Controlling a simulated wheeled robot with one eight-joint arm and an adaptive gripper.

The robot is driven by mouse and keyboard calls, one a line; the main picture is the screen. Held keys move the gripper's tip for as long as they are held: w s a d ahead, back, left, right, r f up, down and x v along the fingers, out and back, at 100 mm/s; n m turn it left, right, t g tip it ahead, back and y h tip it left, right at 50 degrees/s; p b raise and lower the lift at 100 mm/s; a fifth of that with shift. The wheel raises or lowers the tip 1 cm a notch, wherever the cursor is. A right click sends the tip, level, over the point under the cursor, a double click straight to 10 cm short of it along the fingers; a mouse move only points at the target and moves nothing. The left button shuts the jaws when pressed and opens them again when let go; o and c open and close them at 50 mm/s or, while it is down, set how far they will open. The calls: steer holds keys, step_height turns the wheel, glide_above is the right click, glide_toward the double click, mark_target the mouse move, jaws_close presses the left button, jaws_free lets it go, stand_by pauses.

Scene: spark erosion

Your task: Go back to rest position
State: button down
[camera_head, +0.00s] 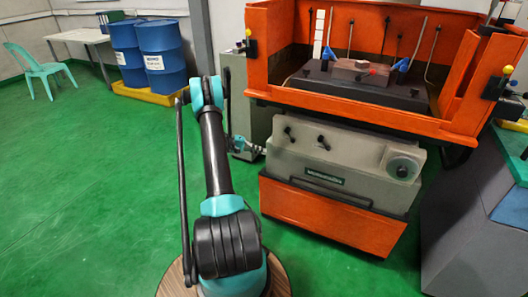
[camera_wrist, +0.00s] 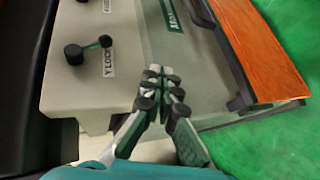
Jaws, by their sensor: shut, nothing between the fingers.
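My gripper (camera_wrist: 160,88) is shut and empty in the wrist view, its dark fingertips together in front of the grey machine front (camera_wrist: 115,40). In the head view my gripper (camera_head: 262,151) is small, beyond my raised arm, near the left end of the grey machine panel (camera_head: 345,160). I cannot tell from these views whether the fingertips touch the panel.
The orange machine (camera_head: 335,215) stands on the right with an open tank above. Its lever (camera_wrist: 88,48) marked Y LOCK shows in the wrist view. Blue drums (camera_head: 160,55), a table (camera_head: 80,36) and a green chair (camera_head: 40,70) stand at the back left. The green floor on the left is clear.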

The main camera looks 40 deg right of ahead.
stand_by(0.4)
steer(key=a+r+n+t+y, duration=0.2)
steer(key=a+r+t, duration=0.2)
steer(key=a+r, duration=0.6)
steer(key=a+r+n+t+y, duration=0.2)
steer(key=a+r+t, duration=0.3)
steer(key=a, duration=0.8)
steer(key=s+a+r+n+t+y, duration=0.1)
steer(key=s+a+y, duration=0.2)
steer(key=s+a, duration=0.7)
steer(key=s+a+r+n+t+y, duration=0.1)
steer(key=s+a+y, duration=0.3)
steer(key=s+a, duration=0.6)
steer(key=a+n+t, duration=0.1)
steer(key=a, duration=0.7)
steer(key=shift+r, duration=0.15)
